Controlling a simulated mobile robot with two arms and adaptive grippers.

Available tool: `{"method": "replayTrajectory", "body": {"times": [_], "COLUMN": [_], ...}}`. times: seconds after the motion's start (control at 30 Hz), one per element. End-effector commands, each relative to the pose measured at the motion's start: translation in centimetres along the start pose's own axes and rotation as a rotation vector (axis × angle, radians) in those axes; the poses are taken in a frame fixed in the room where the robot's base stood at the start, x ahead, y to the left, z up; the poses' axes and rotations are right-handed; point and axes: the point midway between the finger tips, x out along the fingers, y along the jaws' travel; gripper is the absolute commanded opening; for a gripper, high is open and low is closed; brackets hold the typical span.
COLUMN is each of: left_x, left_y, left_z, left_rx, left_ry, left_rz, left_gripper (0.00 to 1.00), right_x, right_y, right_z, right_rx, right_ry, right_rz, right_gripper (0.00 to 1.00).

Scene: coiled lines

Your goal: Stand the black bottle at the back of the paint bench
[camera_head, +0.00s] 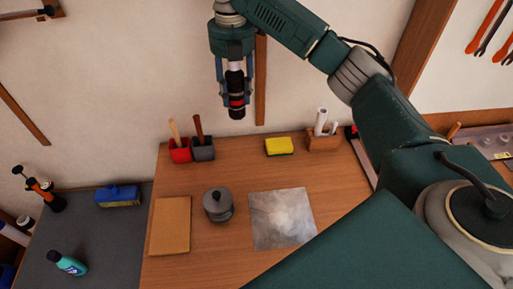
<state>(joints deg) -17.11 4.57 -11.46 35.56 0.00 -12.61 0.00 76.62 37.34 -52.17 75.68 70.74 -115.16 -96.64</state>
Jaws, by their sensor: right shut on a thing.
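The black bottle (236,92) is dark with a red band low on its side and a pale band near the top. My right gripper (235,75) comes down from the top of the view and is shut on the bottle. It holds the bottle roughly upright in the air, against the wall, above the back of the wooden paint bench (175,270). The bottle is apart from the bench top. My left gripper is not in view.
Red and grey holders (180,155) with handles stand at the bench's back left. A yellow sponge (279,146) and a wooden holder (322,142) stand at back right. A grey pot (217,205), brown board (170,225) and metallic sheet (282,218) lie forward. The back middle is clear.

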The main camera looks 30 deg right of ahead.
Motion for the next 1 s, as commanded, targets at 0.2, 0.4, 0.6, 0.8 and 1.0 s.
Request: {"method": "replayTrajectory", "body": {"times": [0.2,0.4,0.6,0.8,1.0], "left_x": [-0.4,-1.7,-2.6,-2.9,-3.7], "left_y": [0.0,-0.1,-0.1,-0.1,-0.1], "left_z": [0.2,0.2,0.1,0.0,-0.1], "left_rx": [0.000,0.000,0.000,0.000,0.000], "left_ry": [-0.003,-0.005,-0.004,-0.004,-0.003], "left_rz": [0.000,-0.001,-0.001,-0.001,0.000], "left_gripper": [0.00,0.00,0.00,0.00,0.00], "right_x": [4.3,9.7,13.9,15.8,18.7], "right_y": [-0.1,-0.2,-0.1,0.0,-0.1], "right_z": [0.0,0.0,0.0,0.0,0.0], "right_rx": [-0.008,-0.006,-0.007,-0.006,-0.006], "right_ry": [0.002,0.002,0.000,0.000,0.000], "right_rz": [-0.006,-0.006,-0.003,-0.001,-0.002], "right_gripper": [0.03,0.03,0.03,0.03,0.03]}}
